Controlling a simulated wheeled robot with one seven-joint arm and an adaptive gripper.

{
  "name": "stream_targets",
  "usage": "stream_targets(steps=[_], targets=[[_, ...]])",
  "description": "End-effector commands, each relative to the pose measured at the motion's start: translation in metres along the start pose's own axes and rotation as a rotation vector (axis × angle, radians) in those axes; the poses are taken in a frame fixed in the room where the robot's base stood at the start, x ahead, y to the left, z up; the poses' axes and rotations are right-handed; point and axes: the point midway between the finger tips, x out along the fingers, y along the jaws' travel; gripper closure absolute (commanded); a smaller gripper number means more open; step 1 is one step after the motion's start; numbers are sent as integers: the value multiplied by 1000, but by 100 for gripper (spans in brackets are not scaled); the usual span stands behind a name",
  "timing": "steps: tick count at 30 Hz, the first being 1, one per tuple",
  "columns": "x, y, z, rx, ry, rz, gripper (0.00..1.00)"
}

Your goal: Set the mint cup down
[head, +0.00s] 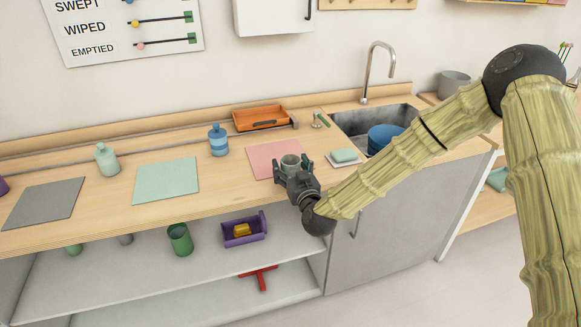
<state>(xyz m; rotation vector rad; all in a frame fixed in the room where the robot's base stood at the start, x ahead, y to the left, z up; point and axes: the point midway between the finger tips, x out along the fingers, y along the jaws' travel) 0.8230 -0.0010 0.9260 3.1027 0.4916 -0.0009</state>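A pale grey-green cup, the mint cup (291,161), is upright between the two fingers of my gripper (291,170). The fingers sit against both sides of it, and the gripper body hides its lower part. The cup and gripper are at the front right part of the pink mat (268,155) on the wooden counter. I cannot tell whether the cup's base touches the mat or is a little above it.
A mint mat (166,181) and a grey mat (43,203) lie bare to the left. A mint bottle (107,160), blue bottle (218,142) and orange tray (260,118) stand behind. A soap dish (344,158) and sink (360,119) are right.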

Motion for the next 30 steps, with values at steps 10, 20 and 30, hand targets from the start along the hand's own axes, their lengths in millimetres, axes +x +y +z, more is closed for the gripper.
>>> stream_targets(steps=[10,20,30], targets=[[0,0,-2,0,0,0,24],[-39,0,-1,0,-1,-1,24],[-97,0,-2,0,-1,0,24]])
